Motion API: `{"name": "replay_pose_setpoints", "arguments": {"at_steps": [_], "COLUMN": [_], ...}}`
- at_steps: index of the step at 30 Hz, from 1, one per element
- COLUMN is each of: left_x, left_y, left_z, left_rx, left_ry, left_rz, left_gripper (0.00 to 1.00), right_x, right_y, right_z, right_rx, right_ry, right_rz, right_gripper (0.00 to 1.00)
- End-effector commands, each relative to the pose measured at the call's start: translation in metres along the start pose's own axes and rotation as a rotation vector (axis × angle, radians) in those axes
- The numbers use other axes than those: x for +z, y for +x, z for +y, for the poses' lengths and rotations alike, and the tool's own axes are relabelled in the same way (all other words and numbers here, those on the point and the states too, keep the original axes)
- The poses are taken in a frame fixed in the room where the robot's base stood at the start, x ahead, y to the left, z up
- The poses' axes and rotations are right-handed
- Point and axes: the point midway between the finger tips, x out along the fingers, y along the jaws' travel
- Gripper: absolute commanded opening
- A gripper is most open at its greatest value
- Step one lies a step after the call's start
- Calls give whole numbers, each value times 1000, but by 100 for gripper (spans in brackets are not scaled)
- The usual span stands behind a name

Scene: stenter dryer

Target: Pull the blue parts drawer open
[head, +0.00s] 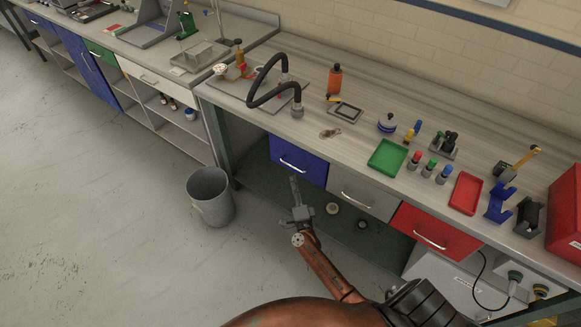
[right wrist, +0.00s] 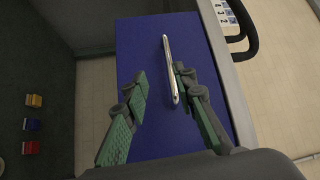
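The blue parts drawer (head: 305,171) is under the bench, its front about in line with the grey drawer beside it. Its silver bar handle (head: 293,163) shows across the front. My right gripper (head: 294,181) is in front of and just below the blue drawer in the head view. In the right wrist view the gripper (right wrist: 160,82) is open, its green-padded fingers facing the blue drawer front (right wrist: 145,35). The handle (right wrist: 168,65) shows between the fingers, closer to the right one. I cannot tell whether it touches. My left gripper is not in view.
A grey drawer (head: 352,192) and a red drawer (head: 420,239) sit to the right of the blue one. A grey bin (head: 209,199) stands on the floor to the left. The bench top (head: 330,115) holds trays, bottles and tools. Open floor lies in front at left.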

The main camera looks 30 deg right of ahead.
Motion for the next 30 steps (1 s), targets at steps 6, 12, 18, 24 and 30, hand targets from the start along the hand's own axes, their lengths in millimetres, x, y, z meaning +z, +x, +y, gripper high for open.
{"name": "replay_pose_setpoints", "arguments": {"at_steps": [6,12,18,24,30], "left_x": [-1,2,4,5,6], "left_y": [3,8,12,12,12], "left_z": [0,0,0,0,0], "left_rx": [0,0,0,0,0], "left_ry": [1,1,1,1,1], "left_rz": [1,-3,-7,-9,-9], "left_gripper": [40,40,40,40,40], "right_x": [-4,-4,-5,-5,-5], "right_y": [25,58,78,84,84], "right_z": [-13,-13,-12,-13,-13], "right_rx": [-19,-19,-17,-16,-16], "right_ry": [47,45,44,43,43], "right_rz": [25,24,22,22,22], "right_gripper": [25,25,25,25,22]}}
